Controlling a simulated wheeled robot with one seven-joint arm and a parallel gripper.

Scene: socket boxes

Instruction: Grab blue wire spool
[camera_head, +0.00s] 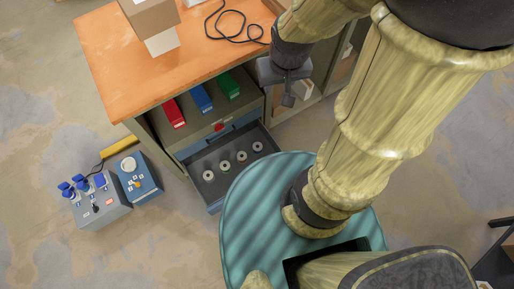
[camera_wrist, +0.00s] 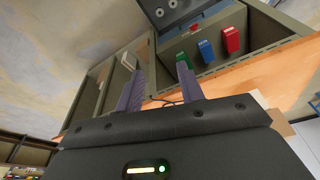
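In the head view an open dark drawer (camera_head: 220,193) of a workbench holds several round, pale ring-like pieces with dark centres, possibly wire spools (camera_head: 241,156). Their colours are too small to tell, and I cannot pick out a blue one. Two of these pieces also show at the top of the wrist view (camera_wrist: 172,4). My gripper (camera_head: 289,98) is above and to the right of the drawer, beside the bench, apart from the pieces. In the wrist view its two fingers (camera_wrist: 160,72) stand apart with nothing between them.
Red (camera_head: 173,113), blue (camera_head: 201,98) and green (camera_head: 228,85) boxes stand on the shelf above the drawer. The orange bench top (camera_head: 110,65) bears a cardboard box (camera_head: 150,14) and a dark cable (camera_head: 232,30). Control boxes (camera_head: 100,208) stand on the floor left.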

